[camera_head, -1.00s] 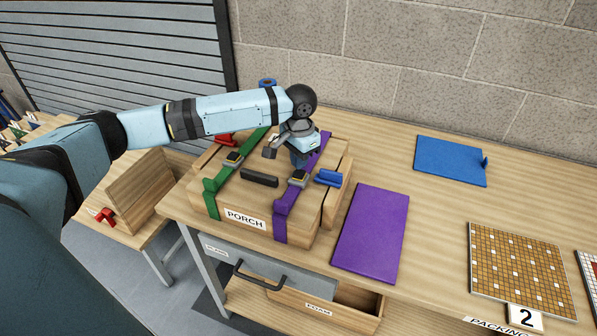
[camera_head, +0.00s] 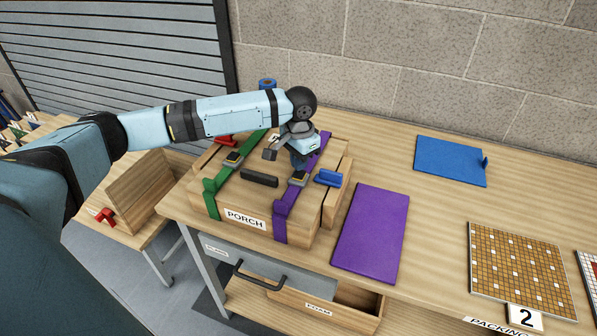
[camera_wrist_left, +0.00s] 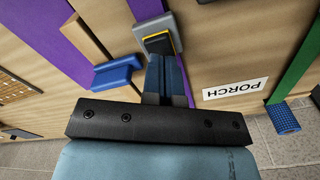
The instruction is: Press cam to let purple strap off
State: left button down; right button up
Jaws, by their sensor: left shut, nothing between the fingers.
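The crate marked PORCH (camera_head: 255,232) stands on the bench. A purple strap (camera_head: 281,218) runs over its right part, with a grey and yellow cam buckle (camera_head: 298,178) on top. My left gripper (camera_head: 299,165) points down just behind that buckle, shut and empty. In the left wrist view the cam buckle (camera_wrist_left: 159,42) lies right at the fingertips (camera_wrist_left: 164,56); I cannot tell whether they touch. The purple strap (camera_wrist_left: 146,8) shows beyond the buckle and beside the fingers. My right gripper is not in view.
A green strap (camera_head: 211,203) with its own buckle (camera_head: 233,159) crosses the crate's left part. A black handle (camera_head: 259,178) lies between the straps. A blue piece (camera_head: 328,178) sits right of the purple buckle. A purple mat (camera_head: 372,232) lies to the right.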

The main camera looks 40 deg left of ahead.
aim_at(300, 173)
pick_arm(q)
jog(key=shift+f, duration=0.5)
pick_arm(e)
jog(key=shift+r, duration=0.15)
pick_arm(q)
jog(key=shift+f, duration=0.8)
notch_tip(300, 173, up, 3)
jog(key=p, duration=0.4)
jog(key=shift+r, duration=0.15)
notch_tip(300, 173, up, 2)
jog(key=p, duration=0.3)
jog(key=shift+r, duration=0.25)
jog(key=shift+r+p, duration=0.85)
jog(key=shift+r, duration=0.3)
pick_arm(e)
notch_tip(300, 173, up, 7)
jog(key=d, duration=0.1)
jog(key=shift+s+m, duration=0.15)
jog(key=shift+m, duration=0.15)
